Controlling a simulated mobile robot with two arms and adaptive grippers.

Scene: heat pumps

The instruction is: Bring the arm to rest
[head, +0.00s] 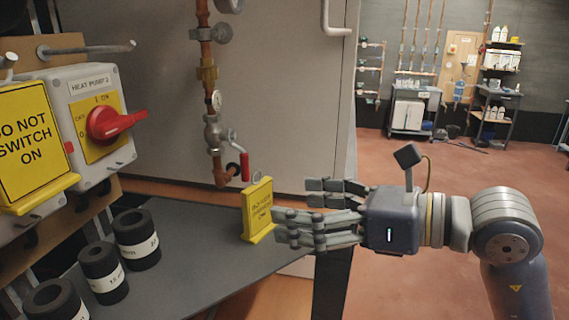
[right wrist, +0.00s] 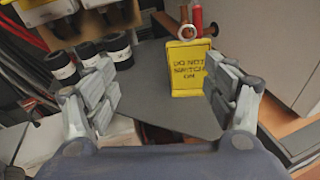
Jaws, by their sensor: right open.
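My right gripper (head: 292,215) is open and empty at the right end of the dark shelf. A small yellow "DO NOT SWITCH ON" sign (head: 257,210) stands upright on the shelf just beyond its fingertips. In the right wrist view the sign (right wrist: 186,68) stands ahead, between the spread fingers (right wrist: 160,95) and apart from them. My left gripper is not in view.
The grey shelf (head: 190,250) holds several black labelled rings (head: 137,240) at left. A heat pump 2 switch box (head: 92,120) with a red handle and a larger yellow sign (head: 28,140) are on the left. A copper pipe (head: 207,50) with a red-handled valve rises behind. Open floor (head: 430,175) lies right.

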